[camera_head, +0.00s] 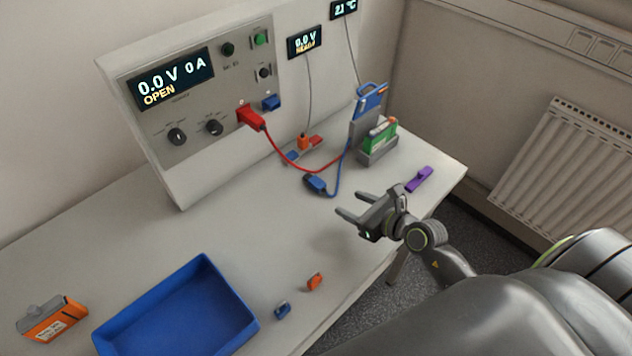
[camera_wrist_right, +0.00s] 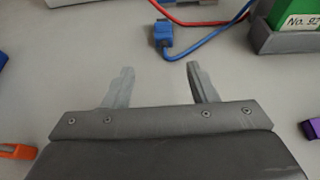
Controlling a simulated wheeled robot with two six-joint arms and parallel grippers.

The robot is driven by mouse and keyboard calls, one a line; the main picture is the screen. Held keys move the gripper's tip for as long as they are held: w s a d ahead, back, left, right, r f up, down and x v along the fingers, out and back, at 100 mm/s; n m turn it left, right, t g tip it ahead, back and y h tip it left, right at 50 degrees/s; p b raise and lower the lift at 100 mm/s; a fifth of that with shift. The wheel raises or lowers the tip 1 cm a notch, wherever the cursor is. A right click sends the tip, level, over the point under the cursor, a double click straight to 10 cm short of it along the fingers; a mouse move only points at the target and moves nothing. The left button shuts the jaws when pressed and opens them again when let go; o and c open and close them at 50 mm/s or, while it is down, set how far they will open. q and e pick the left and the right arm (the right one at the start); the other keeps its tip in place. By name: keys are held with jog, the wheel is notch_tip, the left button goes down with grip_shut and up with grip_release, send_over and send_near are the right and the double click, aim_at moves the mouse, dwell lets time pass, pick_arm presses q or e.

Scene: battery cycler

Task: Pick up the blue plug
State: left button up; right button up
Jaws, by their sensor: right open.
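The blue plug (camera_head: 316,183) lies on the table on the end of a blue cable, in front of the battery holder. In the right wrist view the blue plug (camera_wrist_right: 164,36) lies ahead of the fingertips, between their lines. My right gripper (camera_head: 342,202) is open and empty above the table, to the right of and nearer than the plug, apart from it. Its two spread fingers (camera_wrist_right: 160,72) show in the right wrist view. My left gripper is not in view.
A red plug (camera_head: 251,118) sits in the cycler panel, its red cable running to the holder (camera_head: 377,153) with a green battery (camera_head: 381,134). A blue tray (camera_head: 228,286) and orange battery (camera_head: 52,318) are at left.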

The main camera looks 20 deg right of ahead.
send_near(323, 189)
jog(key=x, duration=0.2)
jog(key=shift+w+a+f, duration=0.15)
jog(key=shift+w+a, duration=0.05)
jog(key=shift+a, duration=0.15)
jog(key=shift+d+p+x, duration=0.15)
jog(key=shift+p+x, duration=0.1)
jog(key=shift+x, duration=1.05)
jog(key=shift+d+p+x, duration=0.15)
jog(key=shift+p+x, duration=0.05)
jog(key=shift+x, duration=1.1)
jog(key=shift+w, duration=0.1)
jog(key=c, duration=1)
notch_tip(323, 189, up, 10)
jog(key=p, duration=0.1)
